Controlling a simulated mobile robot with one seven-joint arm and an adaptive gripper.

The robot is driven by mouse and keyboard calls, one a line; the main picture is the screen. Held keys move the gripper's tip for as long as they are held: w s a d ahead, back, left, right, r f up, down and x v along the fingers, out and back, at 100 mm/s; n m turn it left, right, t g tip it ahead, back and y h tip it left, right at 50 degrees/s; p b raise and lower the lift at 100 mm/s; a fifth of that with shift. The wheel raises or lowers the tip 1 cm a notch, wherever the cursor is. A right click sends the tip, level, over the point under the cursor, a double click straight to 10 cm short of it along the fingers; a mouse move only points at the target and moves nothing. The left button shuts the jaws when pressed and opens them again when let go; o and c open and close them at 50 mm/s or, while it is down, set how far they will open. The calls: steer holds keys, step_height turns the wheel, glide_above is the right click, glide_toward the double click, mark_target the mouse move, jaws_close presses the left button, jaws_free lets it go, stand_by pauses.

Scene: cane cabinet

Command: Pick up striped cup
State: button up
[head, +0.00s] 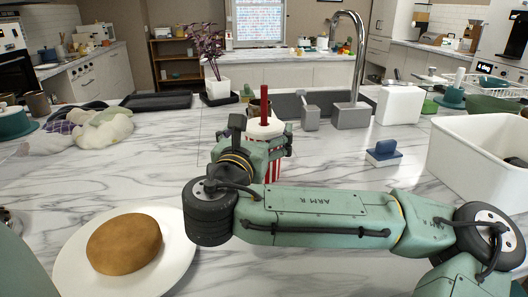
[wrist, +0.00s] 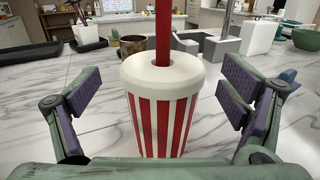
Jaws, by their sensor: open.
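The striped cup (wrist: 162,112) has red and white stripes, a white lid and a red straw. It stands upright on the marble counter, in the middle of the wrist view. In the head view the cup (head: 272,168) is mostly hidden behind my wrist, with its lid and straw showing above. My gripper (wrist: 164,100) is open, with one purple-padded finger on each side of the cup.
A plate (head: 70,262) with a round brown loaf (head: 125,244) lies at the front left. A blue-topped block (head: 384,152) and a white bin (head: 470,150) are to the right. A faucet (head: 352,60) and grey containers stand behind. Marble between is clear.

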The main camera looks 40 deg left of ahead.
mark_target(263, 128)
steer(key=shift+p+x, duration=0.45)
steer(key=shift+x, duration=1.4)
steer(key=shift+d+f, duration=0.15)
steer(key=shift+d, duration=0.05)
steer(key=c, duration=1.7)
